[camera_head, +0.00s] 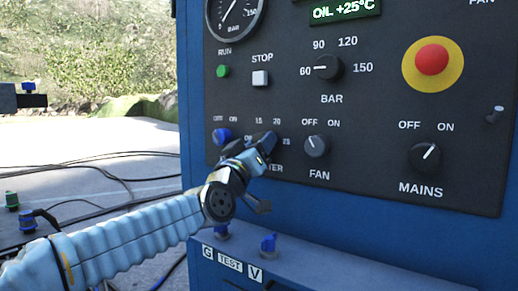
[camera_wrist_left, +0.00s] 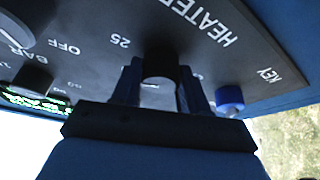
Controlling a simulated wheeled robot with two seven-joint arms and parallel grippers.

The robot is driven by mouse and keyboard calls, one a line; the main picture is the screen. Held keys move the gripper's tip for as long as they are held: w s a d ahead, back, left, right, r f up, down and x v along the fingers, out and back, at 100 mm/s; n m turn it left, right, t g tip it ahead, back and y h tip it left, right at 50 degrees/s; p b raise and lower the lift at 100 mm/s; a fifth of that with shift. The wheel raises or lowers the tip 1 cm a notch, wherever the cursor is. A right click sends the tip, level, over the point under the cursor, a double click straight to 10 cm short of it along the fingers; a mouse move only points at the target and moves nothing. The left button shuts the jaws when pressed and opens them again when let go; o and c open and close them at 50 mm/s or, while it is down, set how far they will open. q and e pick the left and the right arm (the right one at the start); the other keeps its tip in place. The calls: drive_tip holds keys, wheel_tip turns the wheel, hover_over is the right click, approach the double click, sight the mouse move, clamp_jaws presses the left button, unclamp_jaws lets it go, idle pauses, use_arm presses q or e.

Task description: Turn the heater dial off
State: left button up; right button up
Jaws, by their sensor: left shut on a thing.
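The heater dial (camera_wrist_left: 160,66) is a dark round knob on the black panel, beside the HEATER lettering in the left wrist view. My left gripper (camera_wrist_left: 158,85) has one blue finger on each side of it and is shut on it. In the head view the left gripper (camera_head: 263,152) reaches the panel from the lower left and covers the dial and part of its label. The dial's pointer direction cannot be made out. My right gripper is not in view.
The FAN knob (camera_head: 317,146) sits just right of the gripper, and a blue key knob (camera_head: 221,135) to its left. The MAINS knob (camera_head: 426,156) and red emergency button (camera_head: 431,60) are farther right. Small blue valves (camera_head: 268,243) stand on the ledge below.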

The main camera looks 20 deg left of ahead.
use_arm(q)
drive_tip(key=shift+d+r+n+g+y+p, duration=0.1)
drive_tip(key=shift+n+g+y+p, duration=0.15)
drive_tip(key=shift+n+y+p, duration=1)
drive_tip(key=shift+r+n+g+y+p, duration=0.25)
drive_tip(key=shift+n+p, duration=0.65)
drive_tip(key=shift+n, duration=1.05)
drive_tip(key=shift+d+f+n+g+y+p, duration=0.25)
drive_tip(key=shift+n+y+p, duration=0.35)
drive_tip(key=shift+n+p, duration=0.75)
drive_tip(key=shift+a+n+b, duration=0.2)
drive_tip(key=shift+n+b, duration=0.1)
drive_tip(key=shift+n, duration=0.05)
drive_tip(key=o, duration=1.1)
drive_tip(key=shift+c, duration=0.2)
drive_tip(key=shift+s, duration=0.1)
drive_tip(key=b+v, duration=0.1)
drive_tip(key=v, duration=1.2)
drive_tip(key=shift+s, duration=0.4)
